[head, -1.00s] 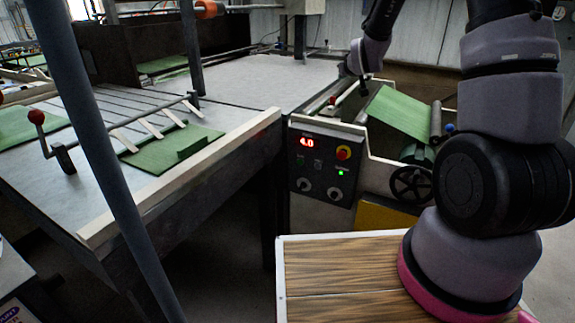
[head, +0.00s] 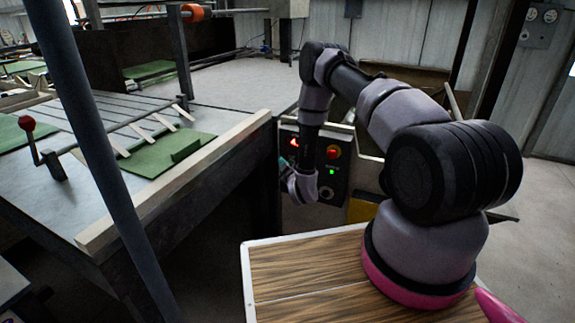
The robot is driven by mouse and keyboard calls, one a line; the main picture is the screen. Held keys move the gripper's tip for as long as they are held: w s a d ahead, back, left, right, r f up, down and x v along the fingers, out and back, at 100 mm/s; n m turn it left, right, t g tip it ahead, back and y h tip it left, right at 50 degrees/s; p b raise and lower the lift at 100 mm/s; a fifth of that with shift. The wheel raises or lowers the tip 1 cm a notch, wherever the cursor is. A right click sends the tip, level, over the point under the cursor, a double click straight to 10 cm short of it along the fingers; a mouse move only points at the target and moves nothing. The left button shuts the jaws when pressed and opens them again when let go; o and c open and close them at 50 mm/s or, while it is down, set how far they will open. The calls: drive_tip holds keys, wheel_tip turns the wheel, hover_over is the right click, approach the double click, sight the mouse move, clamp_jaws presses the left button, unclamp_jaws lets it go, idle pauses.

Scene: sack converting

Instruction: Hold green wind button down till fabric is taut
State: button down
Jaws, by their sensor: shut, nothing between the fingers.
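The control panel (head: 338,180) is on the front of the machine, beyond the bench corner. Its red display (head: 294,142) is partly covered by my arm, so the digits are unreadable. A green light (head: 331,172) glows on it. My gripper (head: 284,168) is at the panel's left side, at the end of my bent-down wrist. Only a small part of it shows; its fingertips and any contact with the panel are hidden. I cannot see the green wind button, and the panel's left part is behind my wrist. The fabric on the machine's roll is hidden behind my arm.
A red and yellow stop button (head: 334,152) and a knob (head: 326,192) are right of my wrist. A bench (head: 225,150) with a pale edge rail and green fabric pieces (head: 165,156) stands at the left. A grey post (head: 100,150) crosses the left foreground.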

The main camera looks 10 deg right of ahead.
drive_tip(key=s+a+f+n+y, duration=0.1)
drive_tip(key=s+f+n, duration=0.1)
drive_tip(key=s+f, duration=0.2)
drive_tip(key=shift+a+f, duration=0.4)
drive_tip(key=shift+f, duration=0.35)
drive_tip(key=w+d, duration=0.5)
drive_tip(key=w, duration=0.2)
drive_tip(key=shift+d, duration=0.15)
idle(1.7)
drive_tip(key=shift+w+d, duration=0.2)
drive_tip(key=shift+w, duration=0.1)
